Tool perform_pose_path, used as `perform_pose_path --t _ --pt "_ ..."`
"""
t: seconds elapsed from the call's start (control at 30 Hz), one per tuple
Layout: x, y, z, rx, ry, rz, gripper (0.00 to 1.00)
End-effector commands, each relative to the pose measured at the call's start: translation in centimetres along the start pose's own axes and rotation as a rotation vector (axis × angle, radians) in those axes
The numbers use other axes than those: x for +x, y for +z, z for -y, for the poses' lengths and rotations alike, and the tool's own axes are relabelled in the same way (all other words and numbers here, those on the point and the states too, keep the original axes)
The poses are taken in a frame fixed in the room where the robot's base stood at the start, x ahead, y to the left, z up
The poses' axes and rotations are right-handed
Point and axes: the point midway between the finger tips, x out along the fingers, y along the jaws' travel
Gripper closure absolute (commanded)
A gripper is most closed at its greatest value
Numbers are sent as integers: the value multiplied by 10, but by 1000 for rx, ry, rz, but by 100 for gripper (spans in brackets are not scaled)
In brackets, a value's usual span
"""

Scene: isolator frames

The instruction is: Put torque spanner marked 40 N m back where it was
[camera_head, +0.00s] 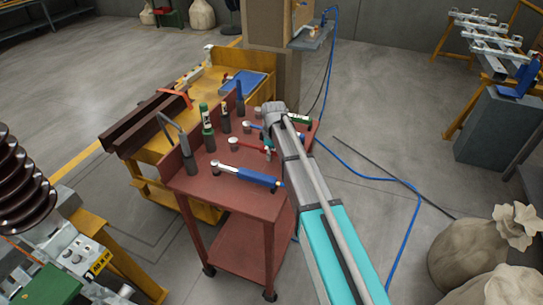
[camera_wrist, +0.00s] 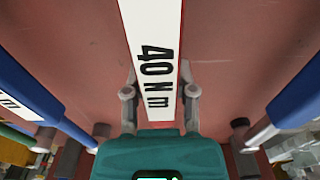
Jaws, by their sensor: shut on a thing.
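The torque spanner marked 40 N m (camera_wrist: 152,50) has a white label with black print and red edges. It runs up the middle of the wrist view between my gripper's two fingers (camera_wrist: 158,98), which are shut on it. In the head view a red spanner (camera_head: 250,147) lies level over the red trolley top (camera_head: 240,200), between two blue-handled spanners, its head near a short post. My gripper (camera_head: 268,142) is mostly hidden behind my arm there. I cannot tell whether the spanner touches its supports.
A blue-handled spanner (camera_head: 258,179) lies in front on posts; another blue one (camera_head: 258,127) and a green one (camera_head: 298,120) lie behind. Upright tools, including a green-topped one (camera_head: 206,118), line the trolley's left side. A yellow bench (camera_head: 155,148) stands behind it.

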Motion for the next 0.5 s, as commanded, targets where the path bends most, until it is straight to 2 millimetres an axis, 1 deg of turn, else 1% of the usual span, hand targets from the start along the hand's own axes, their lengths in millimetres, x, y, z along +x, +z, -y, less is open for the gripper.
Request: perform_pose_path --t 0.1,0.13,0.27,0.3,0.5 --pt "0 0 0 0 0 1 100" --pt "0 0 0 0 0 2 63" --pt "0 0 0 0 0 2 39" --pt "0 0 0 0 0 2 31" --pt "0 0 0 0 0 1 30"
